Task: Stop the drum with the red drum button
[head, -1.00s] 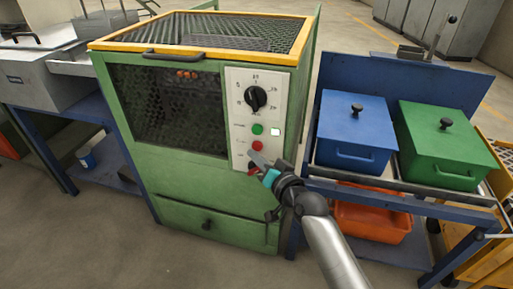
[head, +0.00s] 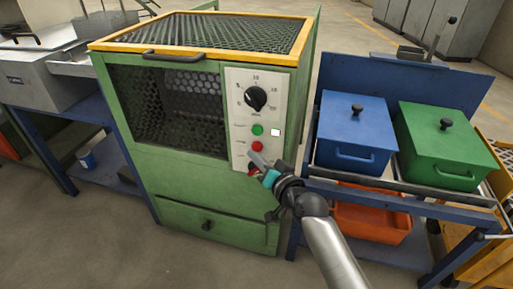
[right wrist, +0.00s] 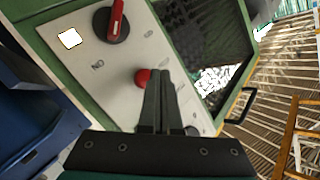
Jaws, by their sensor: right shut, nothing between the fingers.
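The green drum machine (head: 190,178) stands in the middle of the head view with a mesh window. Its pale control panel (head: 237,100) carries a black dial (head: 255,98), a green button (head: 258,130) and a red button (head: 257,146) below it. Another red part shows lower down, mostly behind my right gripper (head: 255,160). That gripper is shut and empty, its tips at the lower panel. In the right wrist view, the fingertips (right wrist: 160,73) are beside a red button (right wrist: 141,77) and overlap its edge; contact cannot be told. My left gripper is out of view.
A blue box (head: 355,130) and a green box (head: 445,150) stand on the bench right of the machine. An orange bin (head: 370,222) is under it. A blue bench (head: 105,160) is at left. Floor in front is open.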

